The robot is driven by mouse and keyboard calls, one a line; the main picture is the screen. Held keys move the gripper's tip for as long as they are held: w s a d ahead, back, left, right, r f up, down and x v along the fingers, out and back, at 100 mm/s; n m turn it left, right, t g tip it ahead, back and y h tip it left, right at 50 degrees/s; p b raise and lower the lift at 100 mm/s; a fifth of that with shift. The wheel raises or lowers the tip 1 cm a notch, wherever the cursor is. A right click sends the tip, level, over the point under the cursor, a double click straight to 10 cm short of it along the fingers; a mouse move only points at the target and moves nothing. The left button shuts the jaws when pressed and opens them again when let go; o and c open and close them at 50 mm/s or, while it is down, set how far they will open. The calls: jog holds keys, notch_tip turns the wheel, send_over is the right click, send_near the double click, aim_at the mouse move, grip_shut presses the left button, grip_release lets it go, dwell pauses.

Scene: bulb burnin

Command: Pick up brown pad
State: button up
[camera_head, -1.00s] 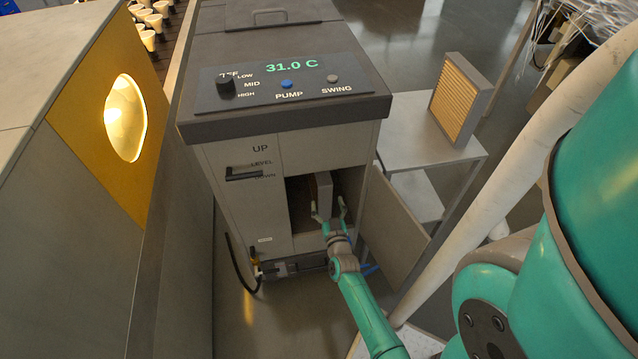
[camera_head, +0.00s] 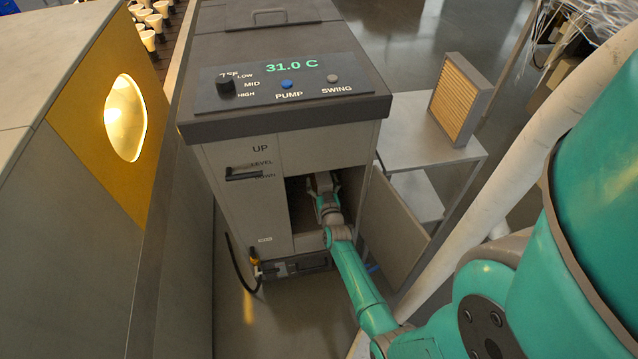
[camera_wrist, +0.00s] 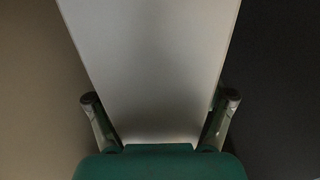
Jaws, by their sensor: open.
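My gripper (camera_head: 324,190) is inside the open compartment at the front of the grey cabinet (camera_head: 240,205). In the wrist view my gripper (camera_wrist: 160,100) is open, with one finger at each side of a pale grey slab (camera_wrist: 150,50). The slab looks like the edge of the framed pad in the compartment; no brown face shows there. Whether the fingers touch it I cannot tell. In the head view my gripper and arm mostly hide this pad. Another framed pad (camera_head: 456,98), with a tan ribbed face, stands upright on the side table.
The compartment door (camera_head: 395,220) hangs open to the right of my arm. The grey side table (camera_head: 410,125) stands beyond it. A hose (camera_head: 235,275) hangs at the cabinet's lower left. A yellow-fronted housing with a lit window (camera_head: 125,118) is at the left.

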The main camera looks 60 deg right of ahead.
grip_shut()
jog(key=shift+r, duration=0.15)
dwell(0.4)
